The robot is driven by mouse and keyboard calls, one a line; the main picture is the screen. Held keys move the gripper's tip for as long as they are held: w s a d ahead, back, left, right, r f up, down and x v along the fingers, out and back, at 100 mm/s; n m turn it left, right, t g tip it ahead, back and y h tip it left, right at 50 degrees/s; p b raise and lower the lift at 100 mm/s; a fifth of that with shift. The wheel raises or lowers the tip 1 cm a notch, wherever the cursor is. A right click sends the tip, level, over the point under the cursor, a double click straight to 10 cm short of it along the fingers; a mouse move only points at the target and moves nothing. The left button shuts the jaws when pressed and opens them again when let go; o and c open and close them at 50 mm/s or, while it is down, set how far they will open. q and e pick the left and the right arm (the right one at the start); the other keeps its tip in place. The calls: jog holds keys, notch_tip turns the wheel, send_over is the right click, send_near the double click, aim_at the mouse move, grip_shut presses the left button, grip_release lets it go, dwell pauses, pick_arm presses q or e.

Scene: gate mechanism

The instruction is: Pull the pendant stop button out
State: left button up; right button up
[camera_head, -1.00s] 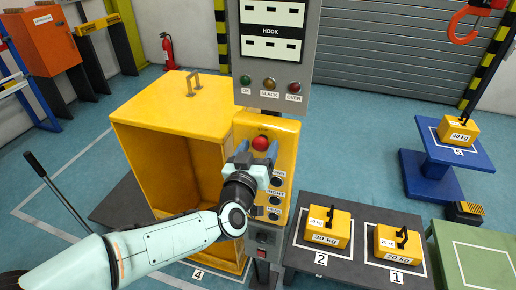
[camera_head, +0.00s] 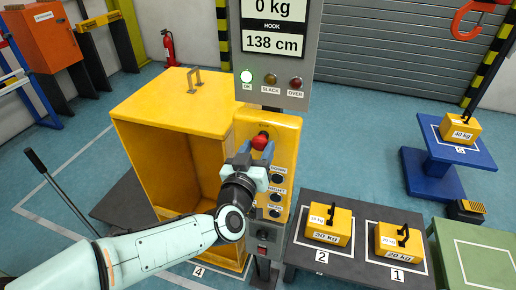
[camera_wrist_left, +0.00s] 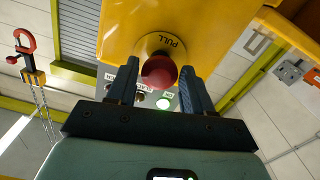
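The red stop button (camera_head: 260,143) sits at the top of the yellow pendant box (camera_head: 288,130), with a dark stem showing behind its head. In the left wrist view the red button (camera_wrist_left: 159,72) sits in a yellow ring marked PULL (camera_wrist_left: 170,44). My left gripper (camera_head: 256,149) is at the button, its dark fingers on either side of it. In the left wrist view my left gripper (camera_wrist_left: 158,75) is open, with gaps between the fingers and the button. My right gripper is not in view.
The display (camera_head: 275,42) above the pendant reads 0 kg and 138 cm, and its green OK lamp (camera_head: 246,76) is lit. A yellow open cabinet (camera_head: 175,110) stands left of the pendant. Weights (camera_head: 328,226) stand on a dark platform (camera_head: 350,263) at right.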

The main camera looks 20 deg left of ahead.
pick_arm(q)
jog(key=shift+o, duration=1)
jog(key=shift+s, duration=0.15)
jog(key=s, duration=1.3)
jog(key=shift+s+a+b, duration=0.15)
jog(key=shift+a+b, duration=0.1)
jog(key=shift+b, duration=0.15)
